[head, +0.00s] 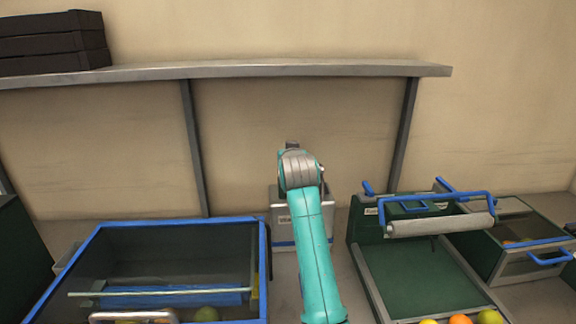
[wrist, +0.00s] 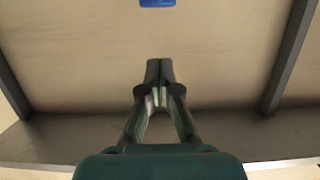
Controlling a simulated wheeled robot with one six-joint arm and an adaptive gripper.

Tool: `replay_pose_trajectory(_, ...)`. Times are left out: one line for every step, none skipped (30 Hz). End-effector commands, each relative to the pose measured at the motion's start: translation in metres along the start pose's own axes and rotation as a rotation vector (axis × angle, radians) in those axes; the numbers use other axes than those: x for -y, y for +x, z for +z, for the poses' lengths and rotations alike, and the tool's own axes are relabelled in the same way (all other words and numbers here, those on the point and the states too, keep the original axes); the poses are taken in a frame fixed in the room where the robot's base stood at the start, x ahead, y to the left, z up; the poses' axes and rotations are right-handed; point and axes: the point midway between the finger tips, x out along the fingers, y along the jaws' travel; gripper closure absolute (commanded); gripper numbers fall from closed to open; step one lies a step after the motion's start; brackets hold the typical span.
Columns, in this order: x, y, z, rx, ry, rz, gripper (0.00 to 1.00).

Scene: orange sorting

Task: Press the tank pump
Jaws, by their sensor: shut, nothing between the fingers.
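My gripper (wrist: 158,95) is shut and empty in the wrist view, with its fingertips together in front of the wall. A small blue piece (wrist: 157,3) shows at the top edge of that view, apart from the fingers; I cannot tell what it belongs to. In the head view my teal arm hides the gripper. A blue-rimmed tank (head: 100,226) with dark clear walls stands at the left. A grey box with labels (head: 322,204) stands behind my arm, partly hidden by it. I cannot tell which part is the pump.
A shelf (head: 240,70) runs along the wall on upright posts, with black crates (head: 55,45) at its left. A green tray unit (head: 420,275) with a roller and blue handle stands at the right, with several fruits at its front. A green bin (head: 515,250) stands further right.

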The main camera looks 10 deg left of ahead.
Motion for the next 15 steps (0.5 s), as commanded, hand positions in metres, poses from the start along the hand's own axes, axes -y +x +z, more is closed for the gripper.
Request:
replay_pose_trajectory(0.0, 0.008, -0.001, 0.001, 0.0, 0.001, 1.0)
replay_pose_trajectory(0.0, 0.013, -0.001, 0.002, 0.0, 0.0, 1.0)
replay_pose_trajectory(0.0, 0.018, 0.0, 0.002, -0.001, 0.0, 1.0)
replay_pose_trajectory(0.0, 0.022, -0.001, 0.001, -0.001, 0.0, 1.0)
replay_pose_trajectory(0.0, 0.026, 0.0, 0.002, -0.001, 0.0, 1.0)
replay_pose_trajectory(0.0, 0.026, 0.011, 0.004, -0.001, 0.0, 1.0)
replay_pose_trajectory(0.0, 0.027, 0.016, 0.003, -0.001, 0.0, 1.0)
replay_pose_trajectory(0.0, 0.028, 0.02, 0.003, -0.001, 0.0, 1.0)
replay_pose_trajectory(0.0, 0.029, 0.024, 0.002, -0.001, 0.0, 1.0)
replay_pose_trajectory(0.0, 0.029, 0.026, 0.002, 0.0, 0.0, 1.0)
replay_pose_trajectory(0.0, 0.03, 0.029, 0.002, 0.0, 0.0, 1.0)
replay_pose_trajectory(0.0, 0.031, 0.032, 0.001, 0.0, 0.0, 1.0)
replay_pose_trajectory(0.0, 0.031, 0.034, 0.001, 0.0, 0.0, 1.0)
replay_pose_trajectory(0.0, 0.032, 0.035, 0.001, 0.0, 0.0, 1.0)
replay_pose_trajectory(0.0, 0.032, 0.037, 0.0, 0.0, 0.0, 1.0)
